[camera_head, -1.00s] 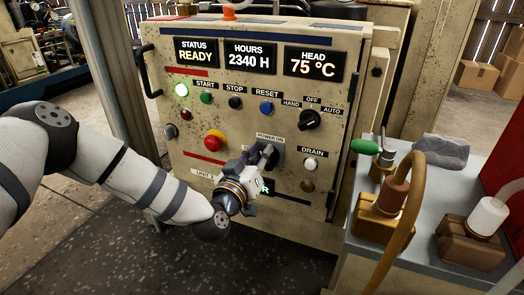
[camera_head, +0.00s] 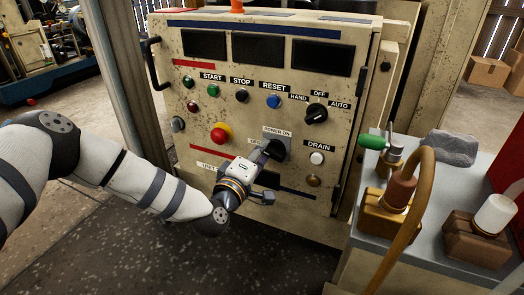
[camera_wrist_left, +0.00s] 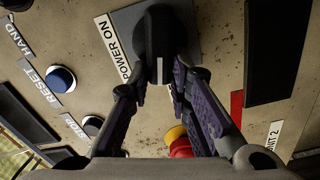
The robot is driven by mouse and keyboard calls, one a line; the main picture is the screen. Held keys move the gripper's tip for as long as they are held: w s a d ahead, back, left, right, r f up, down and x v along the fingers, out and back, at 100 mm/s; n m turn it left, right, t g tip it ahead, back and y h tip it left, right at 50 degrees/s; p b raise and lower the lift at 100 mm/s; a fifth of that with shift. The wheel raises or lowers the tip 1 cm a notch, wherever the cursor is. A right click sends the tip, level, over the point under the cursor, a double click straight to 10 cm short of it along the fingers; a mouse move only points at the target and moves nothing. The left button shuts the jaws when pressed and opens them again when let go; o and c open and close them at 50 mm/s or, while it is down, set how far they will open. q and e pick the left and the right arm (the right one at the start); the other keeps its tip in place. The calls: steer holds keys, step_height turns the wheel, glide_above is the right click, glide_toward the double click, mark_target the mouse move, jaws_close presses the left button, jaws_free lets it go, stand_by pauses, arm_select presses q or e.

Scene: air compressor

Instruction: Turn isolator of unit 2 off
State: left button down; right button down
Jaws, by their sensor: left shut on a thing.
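The isolator (camera_head: 283,147) is a dark rotary switch on the lower middle of the cream control panel (camera_head: 180,120), under a POWER ON label. A UNIT 2 label is partly visible at the panel's lower left. My left gripper (camera_head: 266,153) reaches it from the lower left and is shut on its handle. In the left wrist view the black isolator handle (camera_wrist_left: 159,38) with a white mark stands between the fingertips (camera_wrist_left: 160,78). The fingers partly hide the handle in the head view. The three panel displays are dark. My right gripper is not in view.
A red emergency button (camera_head: 220,134) sits left of the isolator, and a DRAIN button (camera_head: 317,158) sits right. A HAND/OFF/AUTO selector (camera_head: 316,113) is above right. A grey bench (camera_head: 383,254) with a hose and fittings stands at the right.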

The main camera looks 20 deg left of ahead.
arm_select(q)
steer(key=shift+f+n+b, duration=0.15)
steer(key=shift+f+n, duration=0.05)
steer(key=shift+n, duration=0.55)
steer(key=shift+f+n+b, duration=0.15)
steer(key=shift+f+n, duration=0.05)
steer(key=shift+n, duration=0.55)
steer(key=shift+d, duration=0.1)
steer(key=c, duration=1.5)
jaws_free()
steer(key=shift+s, duration=0.1)
steer(key=s, duration=1.2)
steer(key=shift+a, duration=0.3)
